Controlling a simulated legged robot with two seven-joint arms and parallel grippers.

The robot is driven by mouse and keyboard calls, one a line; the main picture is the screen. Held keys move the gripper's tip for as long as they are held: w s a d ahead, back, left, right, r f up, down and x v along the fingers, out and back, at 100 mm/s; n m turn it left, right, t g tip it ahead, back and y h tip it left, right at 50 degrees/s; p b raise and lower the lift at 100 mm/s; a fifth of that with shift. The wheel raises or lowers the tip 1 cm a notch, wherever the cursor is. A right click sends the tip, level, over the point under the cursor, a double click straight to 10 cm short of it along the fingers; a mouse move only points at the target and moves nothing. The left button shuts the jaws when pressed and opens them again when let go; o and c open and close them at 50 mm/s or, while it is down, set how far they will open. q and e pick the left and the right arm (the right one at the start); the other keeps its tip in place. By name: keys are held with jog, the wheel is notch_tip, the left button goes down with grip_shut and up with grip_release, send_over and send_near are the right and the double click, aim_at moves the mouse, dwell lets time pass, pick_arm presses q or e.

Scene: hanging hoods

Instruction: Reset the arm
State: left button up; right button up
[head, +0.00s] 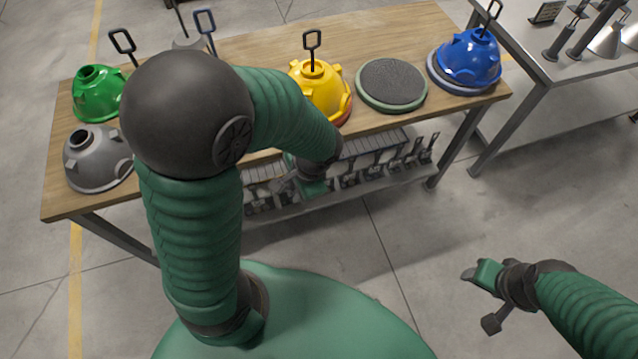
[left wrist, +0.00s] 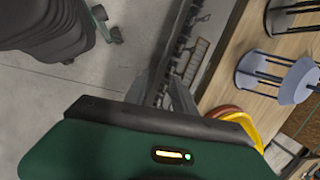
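My left arm comes in from the left and bends over the worktable, covering part of it in the head view. My left gripper (head: 312,186) is at the table's front edge, in front of the yellow hood, and is partly hidden by my forearm. In the left wrist view, its two grey fingers (left wrist: 160,92) stand apart with nothing seen between them. My right gripper (head: 470,275) is low on the right, over bare floor and clear of the table. Its fingers are too small to judge.
The wooden table (head: 385,35) bears a green hood (head: 97,92), a grey hood (head: 97,158), a yellow hood (head: 323,92), a dark round disc (head: 392,83) and a blue hood (head: 468,60). Hooks hang on a lower rack (head: 375,165). A grey table (head: 545,115) stands at right.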

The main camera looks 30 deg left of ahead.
pick_arm(q)
jog(key=d+r+n+t+h, duration=0.2)
jog(key=d+n+h, duration=0.1)
jog(key=d+n, duration=0.3)
jog(key=shift+w+d+r+t, duration=0.2)
jog(key=shift+w+r+t, duration=0.1)
jog(key=shift+w, duration=0.1)
dwell(0.5)
